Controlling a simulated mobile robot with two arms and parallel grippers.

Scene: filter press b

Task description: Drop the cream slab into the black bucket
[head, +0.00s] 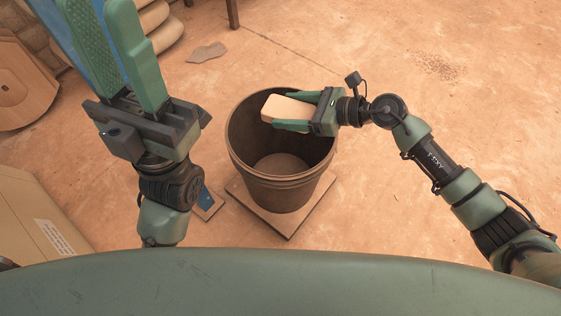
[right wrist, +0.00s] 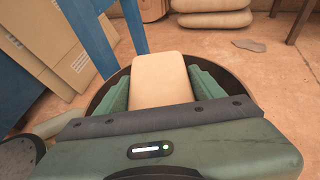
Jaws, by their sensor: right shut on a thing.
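The cream slab (head: 284,109) is held in my right gripper (head: 290,112), which is shut on its sides. In the right wrist view the slab (right wrist: 162,80) sits between the two green fingers (right wrist: 160,88) and sticks out past them. The slab is over the open mouth of the dark bucket (head: 283,192), toward its far side. The bucket stands upright and its visible floor is empty. Its dark rim also shows in the right wrist view (right wrist: 226,77). My left gripper (head: 97,10) is raised at the upper left with its fingers apart and nothing seen between them.
The bucket stands on a square board (head: 290,228). A cardboard box (head: 30,215) is at the lower left, stacked sacks (head: 160,30) at the top, and blue posts (right wrist: 90,38) stand near the bucket. A flat grey scrap (head: 206,52) lies on the floor. The right-hand floor is mostly clear.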

